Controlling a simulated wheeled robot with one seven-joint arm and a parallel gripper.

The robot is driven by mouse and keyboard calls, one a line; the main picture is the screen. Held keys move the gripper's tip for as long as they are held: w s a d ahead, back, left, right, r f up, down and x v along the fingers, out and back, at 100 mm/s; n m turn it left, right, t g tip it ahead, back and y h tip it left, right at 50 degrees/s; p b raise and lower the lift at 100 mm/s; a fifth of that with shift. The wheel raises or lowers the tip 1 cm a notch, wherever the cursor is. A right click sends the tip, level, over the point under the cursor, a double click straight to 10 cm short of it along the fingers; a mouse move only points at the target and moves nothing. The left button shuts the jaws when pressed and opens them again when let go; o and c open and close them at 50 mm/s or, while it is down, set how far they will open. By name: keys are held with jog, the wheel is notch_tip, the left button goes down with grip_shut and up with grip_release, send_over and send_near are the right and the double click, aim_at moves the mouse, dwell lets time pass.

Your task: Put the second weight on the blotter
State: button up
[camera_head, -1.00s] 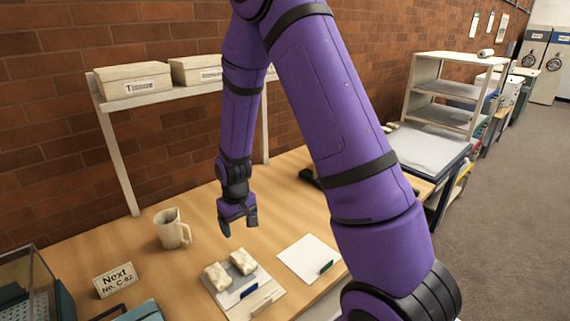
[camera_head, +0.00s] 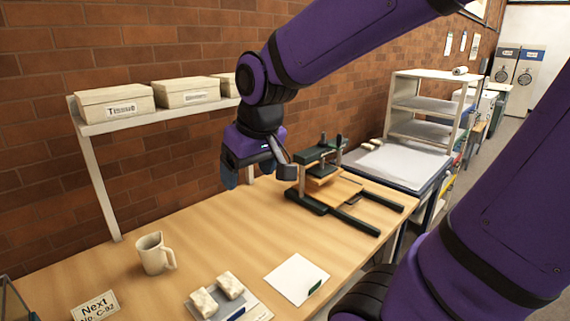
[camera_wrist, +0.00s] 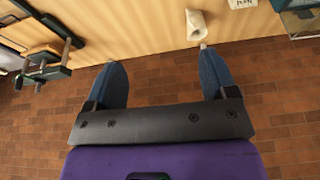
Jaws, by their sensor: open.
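Two pale, mottled blocks that look like the weights, left (camera_head: 203,302) and right (camera_head: 231,285), lie side by side on a grey board (camera_head: 258,312) at the front of the table in the head view. A flat white pad with a green tag (camera_head: 294,277) lies to their right. A larger white sheet (camera_head: 405,164) covers the side table, with small pale blocks (camera_head: 371,144) at its back edge. I cannot tell which is the blotter. My gripper (camera_head: 248,172) is open and empty, above the back of the table; its blue fingers (camera_wrist: 162,60) are apart in the wrist view.
A green-and-black press (camera_head: 322,172) stands beyond my gripper. A cream jug (camera_head: 154,254) and a "Next" sign (camera_head: 96,307) are at left. Archival boxes (camera_head: 115,103) sit on a raised shelf (camera_head: 94,174). The middle of the tabletop is clear.

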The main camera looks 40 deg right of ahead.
jog(key=s+r+t, duration=0.1)
jog(key=s+r, duration=0.3)
jog(key=s, duration=0.6)
jog(key=shift+r, duration=0.15)
